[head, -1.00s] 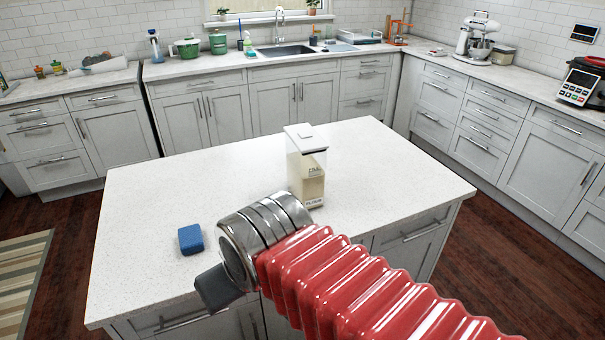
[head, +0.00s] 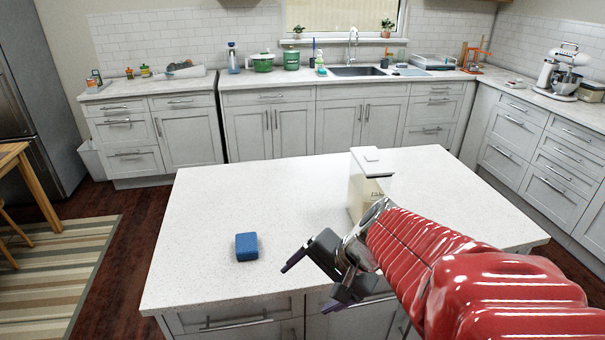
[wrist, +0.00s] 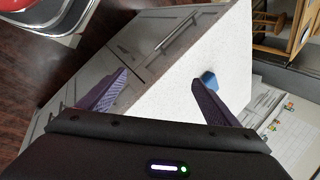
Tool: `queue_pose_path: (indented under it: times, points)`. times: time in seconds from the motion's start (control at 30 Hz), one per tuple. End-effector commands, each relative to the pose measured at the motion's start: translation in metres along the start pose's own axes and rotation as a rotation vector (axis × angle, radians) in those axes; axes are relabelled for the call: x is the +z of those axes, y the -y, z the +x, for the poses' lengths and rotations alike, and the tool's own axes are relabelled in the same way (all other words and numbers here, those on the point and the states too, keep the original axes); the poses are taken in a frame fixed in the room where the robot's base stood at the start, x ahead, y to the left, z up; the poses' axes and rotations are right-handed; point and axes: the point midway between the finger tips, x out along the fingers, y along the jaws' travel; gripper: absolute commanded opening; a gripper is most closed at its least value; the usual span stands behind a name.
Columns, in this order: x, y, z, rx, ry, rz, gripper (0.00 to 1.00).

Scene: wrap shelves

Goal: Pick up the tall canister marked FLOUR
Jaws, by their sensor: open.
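The tall flour canister (head: 361,188) stands upright on the island counter (head: 290,200). It is clear with a white lid and pale contents; my arm hides its lower right part and label in the head view. My gripper (head: 312,284) is open and empty, in front of and left of the canister, near the island's front edge and apart from the canister. In the wrist view my gripper's two fingers (wrist: 155,98) are spread wide, with the counter and drawer fronts beyond them. The canister does not show in the wrist view.
A blue sponge-like block (head: 246,247) lies on the island, left of my gripper; it also shows in the wrist view (wrist: 209,80). The counter around the canister's left side is clear. A sink (head: 357,71) and a stand mixer (head: 563,72) are on the back counters.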

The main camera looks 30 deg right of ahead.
Motion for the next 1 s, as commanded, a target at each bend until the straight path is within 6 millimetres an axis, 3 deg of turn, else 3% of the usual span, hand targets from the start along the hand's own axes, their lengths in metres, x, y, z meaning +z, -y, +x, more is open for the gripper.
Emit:
queue_pose_path:
  times: [0.23,0.5,0.8,1.0]
  points:
    - [-0.055,0.011,0.009,-0.201,-0.009,0.477,0.84]
    - [-0.127,0.013,0.003,-0.438,-0.039,0.969,0.84]
    - [-0.209,-0.007,-0.018,-0.725,-0.070,1.485,0.84]
    - [-0.253,-0.026,-0.036,-0.919,-0.070,1.790,0.84]
